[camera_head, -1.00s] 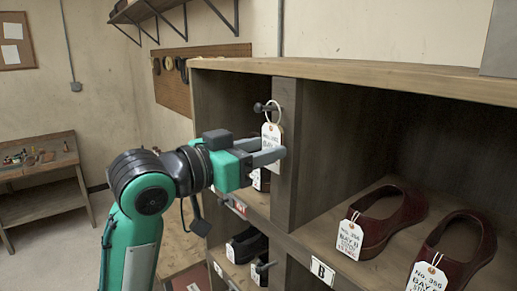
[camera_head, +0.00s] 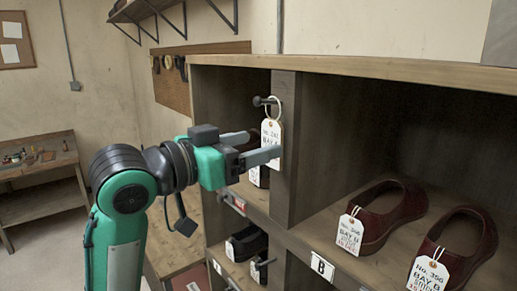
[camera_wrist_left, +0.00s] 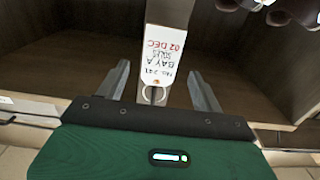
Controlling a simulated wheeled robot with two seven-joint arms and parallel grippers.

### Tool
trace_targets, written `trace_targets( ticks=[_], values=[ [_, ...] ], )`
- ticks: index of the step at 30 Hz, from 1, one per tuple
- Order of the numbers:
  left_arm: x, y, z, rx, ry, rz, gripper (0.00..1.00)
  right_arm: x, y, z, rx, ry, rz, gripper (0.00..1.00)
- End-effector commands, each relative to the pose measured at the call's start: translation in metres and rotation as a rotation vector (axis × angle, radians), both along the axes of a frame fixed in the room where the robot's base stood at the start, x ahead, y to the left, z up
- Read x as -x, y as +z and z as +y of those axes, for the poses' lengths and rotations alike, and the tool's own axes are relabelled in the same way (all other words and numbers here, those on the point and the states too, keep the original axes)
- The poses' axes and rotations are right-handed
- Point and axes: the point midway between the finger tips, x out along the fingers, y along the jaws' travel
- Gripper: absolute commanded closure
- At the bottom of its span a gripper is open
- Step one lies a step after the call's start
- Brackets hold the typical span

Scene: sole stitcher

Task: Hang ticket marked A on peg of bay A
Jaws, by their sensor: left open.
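The white ticket (camera_head: 271,146) hangs upright by its ring (camera_head: 273,110) from the dark peg (camera_head: 260,101) on the post between the two upper bays. In the left wrist view the ticket (camera_wrist_left: 165,55) appears upside down and reads BAY A. My left gripper (camera_head: 263,144) is open, its two fingers apart. In the left wrist view the gripper (camera_wrist_left: 158,85) has one finger on each side of the ticket's ring end, with visible gaps. The left bay's interior is partly hidden by my gripper. My right gripper is not in view.
Dark red shoes (camera_head: 385,215) with tags stand in the right bay, above a plate marked B (camera_head: 322,267). Dark shoes (camera_head: 247,243) sit in the lower left bay. A side table (camera_head: 38,180) stands far left. Free floor lies left of the shelf.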

Motion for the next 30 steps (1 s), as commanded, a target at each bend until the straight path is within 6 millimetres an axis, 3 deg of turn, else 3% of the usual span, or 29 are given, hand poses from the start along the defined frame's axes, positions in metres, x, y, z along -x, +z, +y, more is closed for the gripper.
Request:
trace_targets(
  ticks=[3, 12, 20, 25, 30],
  values=[
    [0.016, -0.006, 0.022, -0.001, 0.003, -0.007, 0.32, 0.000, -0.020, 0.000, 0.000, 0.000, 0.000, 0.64],
    [0.054, -0.005, 0.075, -0.002, 0.004, -0.005, 0.32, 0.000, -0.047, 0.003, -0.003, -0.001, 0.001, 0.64],
    [0.066, -0.004, 0.094, -0.001, 0.004, 0.004, 0.32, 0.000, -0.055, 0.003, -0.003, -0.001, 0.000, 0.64],
    [0.049, -0.036, 0.099, 0.001, 0.045, 0.062, 0.32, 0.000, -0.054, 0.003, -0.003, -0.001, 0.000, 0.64],
    [0.020, -0.102, 0.108, -0.010, 0.134, 0.169, 0.32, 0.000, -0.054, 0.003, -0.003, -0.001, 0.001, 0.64]
  ],
)
